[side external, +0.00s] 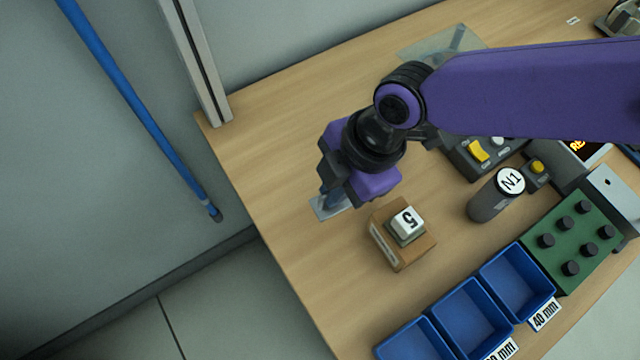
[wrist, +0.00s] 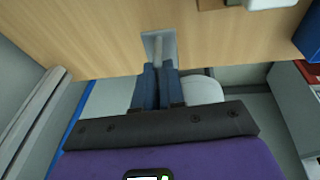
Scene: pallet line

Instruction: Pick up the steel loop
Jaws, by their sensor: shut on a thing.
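The steel loop is a small grey metal piece with a flat plate. In the side external view its plate (side external: 321,211) shows at the left edge of the table, just under my gripper (side external: 333,199). In the wrist view the steel loop (wrist: 152,41) shows just beyond the tips of my gripper (wrist: 158,68). The blue fingers are close together and shut on the loop's raised part, which they mostly hide. The plate looks flat at the tabletop; I cannot tell whether it touches the wood.
A cardboard box (side external: 385,248) with a white block marked 5 (side external: 406,226) stands close to the right. Beyond are a dark cylinder marked N1 (side external: 487,203), blue bins (side external: 466,285) and a green block with black pegs (side external: 597,212). The table (side external: 270,150) is clear at upper left.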

